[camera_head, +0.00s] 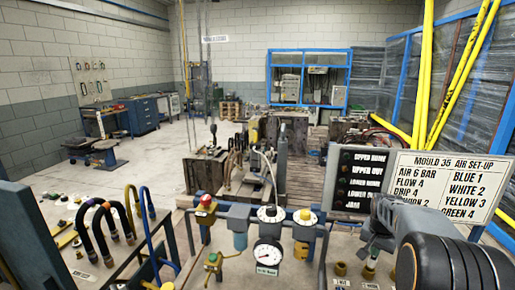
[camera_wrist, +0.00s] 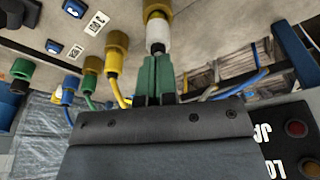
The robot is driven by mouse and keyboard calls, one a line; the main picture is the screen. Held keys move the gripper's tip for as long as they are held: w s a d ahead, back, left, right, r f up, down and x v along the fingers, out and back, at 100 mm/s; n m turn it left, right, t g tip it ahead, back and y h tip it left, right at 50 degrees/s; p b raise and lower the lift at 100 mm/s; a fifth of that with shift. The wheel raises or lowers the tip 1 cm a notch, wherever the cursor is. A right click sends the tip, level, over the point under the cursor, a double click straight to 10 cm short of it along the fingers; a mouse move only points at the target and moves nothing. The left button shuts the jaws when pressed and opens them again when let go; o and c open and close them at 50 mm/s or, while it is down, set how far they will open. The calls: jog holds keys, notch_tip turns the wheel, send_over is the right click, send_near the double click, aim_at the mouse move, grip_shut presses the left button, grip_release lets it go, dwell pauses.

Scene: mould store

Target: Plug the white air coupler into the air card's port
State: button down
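The white air coupler (camera_wrist: 158,35) is at the tips of my gripper (camera_wrist: 155,62) in the wrist view. The two green fingers are close together, and the white body stands just beyond them, in line. A brass-coloured port (camera_wrist: 157,10) is directly above the coupler, touching or nearly so; I cannot tell how deep it sits. In the head view my gripper (camera_head: 376,238) is low at the right, with its tips and the coupler not clear. The air card (camera_head: 450,185) there reads "WHITE 2".
Other brass ports (camera_wrist: 117,42) in the wrist view carry yellow and green couplers close to the left. Blue number labels (camera_wrist: 53,47) sit beside them. In the head view a gauge (camera_head: 268,255) and a valve panel stand at centre; a dark labelled panel (camera_head: 358,178) adjoins the card.

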jog(key=shift+f+b, duration=0.5)
jog(key=shift+f, duration=0.3)
jog(key=shift+r, duration=0.2)
jog(key=shift+r+p, duration=2.7)
jog(key=shift+r, duration=0.7)
jog(key=s+a+r+n+t+y, duration=0.1)
jog(key=s+a+n, duration=0.7)
jog(key=s+a, duration=1.1)
notch_tip(320, 180, up, 2)
jog(key=shift+s+a+r+t, duration=0.25)
jog(key=shift+s+t, duration=0.25)
jog(key=shift+t, duration=0.3)
